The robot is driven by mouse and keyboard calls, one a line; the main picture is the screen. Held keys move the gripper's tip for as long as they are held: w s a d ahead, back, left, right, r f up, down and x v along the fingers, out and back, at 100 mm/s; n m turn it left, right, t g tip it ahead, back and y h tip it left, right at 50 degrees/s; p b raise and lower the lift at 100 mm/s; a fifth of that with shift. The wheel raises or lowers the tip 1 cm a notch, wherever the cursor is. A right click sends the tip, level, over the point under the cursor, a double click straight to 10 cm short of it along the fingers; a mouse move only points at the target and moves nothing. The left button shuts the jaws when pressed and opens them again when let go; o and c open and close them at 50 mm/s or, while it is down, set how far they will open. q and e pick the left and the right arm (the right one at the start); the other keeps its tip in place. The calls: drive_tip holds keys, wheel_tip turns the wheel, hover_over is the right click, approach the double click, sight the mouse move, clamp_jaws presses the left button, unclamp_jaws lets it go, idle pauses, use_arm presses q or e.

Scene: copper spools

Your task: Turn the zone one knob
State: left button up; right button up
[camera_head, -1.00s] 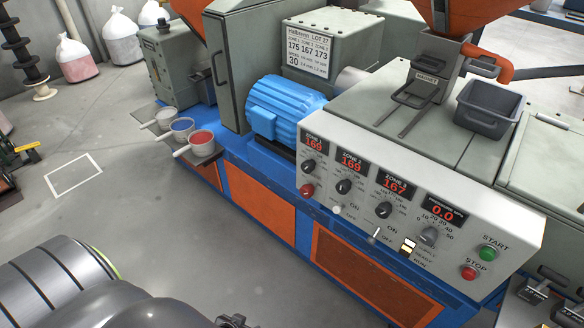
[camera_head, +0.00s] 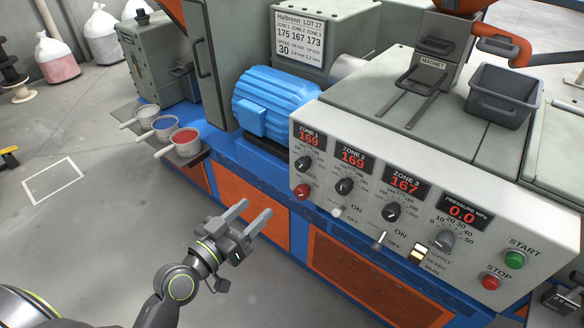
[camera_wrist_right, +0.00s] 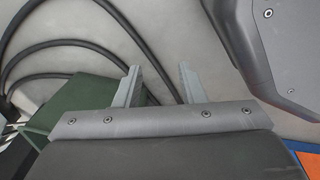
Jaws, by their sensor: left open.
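The zone one knob (camera_head: 303,163) is a small black dial on the left end of the white control panel (camera_head: 470,262). My left gripper (camera_head: 257,207) is open and empty, in front of the orange lower panel. It is below and to the left of the knob, apart from it. My right gripper (camera_wrist_right: 160,68) shows in the right wrist view, open with nothing between its fingers.
The zone two knob (camera_head: 344,186) and zone three knob (camera_head: 391,211) sit to the right. A red button (camera_head: 302,191) is just below the zone one knob. Cups (camera_head: 186,144) stand on a ledge at left. A placard (camera_head: 299,36) lists 175, 167, 173.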

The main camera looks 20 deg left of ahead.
sight(300, 168)
use_arm(q)
drive_tip(key=p+x, duration=0.2)
drive_tip(key=x, duration=1.4)
drive_tip(key=shift+p, duration=0.35)
drive_tip(key=shift+w+d, duration=0.15)
drive_tip(key=shift+w, duration=0.35)
use_arm(e)
drive_tip(key=shift+s+a+r, duration=0.15)
drive_tip(key=shift+s+r, duration=0.55)
drive_tip(key=shift+r, duration=0.15)
use_arm(q)
drive_tip(key=c, duration=1)
use_arm(e)
drive_tip(key=shift+w, duration=0.1)
